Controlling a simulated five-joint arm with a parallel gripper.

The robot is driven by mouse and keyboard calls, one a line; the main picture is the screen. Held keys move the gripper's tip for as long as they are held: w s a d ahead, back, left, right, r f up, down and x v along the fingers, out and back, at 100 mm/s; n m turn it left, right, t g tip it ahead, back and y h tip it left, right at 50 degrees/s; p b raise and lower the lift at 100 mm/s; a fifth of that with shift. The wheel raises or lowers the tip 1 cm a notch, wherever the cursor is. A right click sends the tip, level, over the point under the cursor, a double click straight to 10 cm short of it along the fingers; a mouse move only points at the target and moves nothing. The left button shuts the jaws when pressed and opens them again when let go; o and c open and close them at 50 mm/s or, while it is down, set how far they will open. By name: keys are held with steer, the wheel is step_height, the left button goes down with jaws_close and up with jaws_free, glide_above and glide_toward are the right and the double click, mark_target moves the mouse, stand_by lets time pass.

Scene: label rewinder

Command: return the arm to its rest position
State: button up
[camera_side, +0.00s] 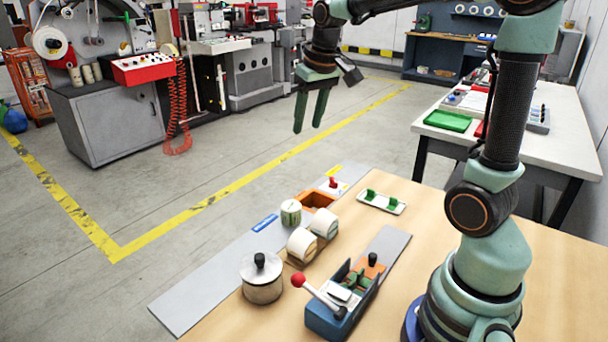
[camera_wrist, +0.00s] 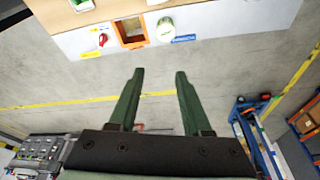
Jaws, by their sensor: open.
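My gripper (camera_side: 312,110) is raised high, with its two green fingers pointing down. It is open, with nothing between the fingers. In the side view it appears above and beyond the far edge of the wooden work table (camera_side: 425,210). In the wrist view the open fingers (camera_wrist: 158,88) show over grey floor, with the table edge at the top of the picture. My arm stands at the right of the table and reaches up and over to the left.
On the table are label rolls (camera_side: 302,243), an orange tray (camera_side: 318,200), a lidded pot (camera_side: 262,280), a blue device with a red-knobbed lever (camera_side: 345,300) and a white plate with green pieces (camera_side: 381,202). A white side table (camera_side: 556,125) stands behind. Space around my gripper is clear.

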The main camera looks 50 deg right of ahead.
steer(key=s+a+f+n+t, duration=0.1)
steer(key=s+a+n+t, duration=0.1)
steer(key=s+a, duration=0.9)
steer(key=shift+f+n+t+y, duration=0.3)
steer(key=shift+f+n+y, duration=0.1)
steer(key=shift+n, duration=0.2)
